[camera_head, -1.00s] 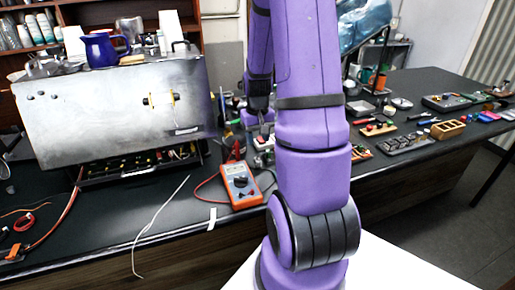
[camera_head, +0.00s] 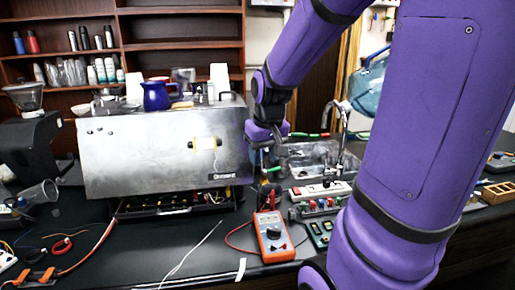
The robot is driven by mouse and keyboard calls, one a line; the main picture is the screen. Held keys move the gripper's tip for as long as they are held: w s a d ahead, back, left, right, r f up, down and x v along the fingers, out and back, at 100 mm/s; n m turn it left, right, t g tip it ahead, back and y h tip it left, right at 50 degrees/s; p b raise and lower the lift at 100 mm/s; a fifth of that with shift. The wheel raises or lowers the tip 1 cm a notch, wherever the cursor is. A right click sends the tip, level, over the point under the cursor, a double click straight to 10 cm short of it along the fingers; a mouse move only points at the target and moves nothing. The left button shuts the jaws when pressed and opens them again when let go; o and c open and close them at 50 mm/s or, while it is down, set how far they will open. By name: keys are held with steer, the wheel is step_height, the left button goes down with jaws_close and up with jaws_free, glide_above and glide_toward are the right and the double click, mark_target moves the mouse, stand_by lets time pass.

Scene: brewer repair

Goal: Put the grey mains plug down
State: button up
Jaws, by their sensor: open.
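My gripper (camera_head: 264,166) points down beside the right end of the steel brewer, above the back of the bench. It is small in the view, and I see nothing held between its fingers. I cannot pick out the grey mains plug; it may be too small or hidden near the gripper. A pale cable (camera_head: 190,255) lies loose on the bench in front of the brewer. A white power strip (camera_head: 322,191) lies on the bench to the right of the gripper.
The steel brewer (camera_head: 150,160) stands at left with cups and a blue jug (camera_head: 157,96) on top. An orange multimeter (camera_head: 272,238) lies in front of the gripper. A sink with a tap (camera_head: 343,135) is behind the strip. The bench front left of the multimeter is mostly clear.

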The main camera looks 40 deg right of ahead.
steer(key=s+a+r+n+t, duration=0.3)
steer(key=s+a+r, duration=0.6)
steer(key=s+a, duration=0.2)
steer(key=shift+s+a+r+n+y, duration=0.3)
steer(key=shift+s+a+r+y, duration=0.1)
steer(key=shift+a, duration=0.75)
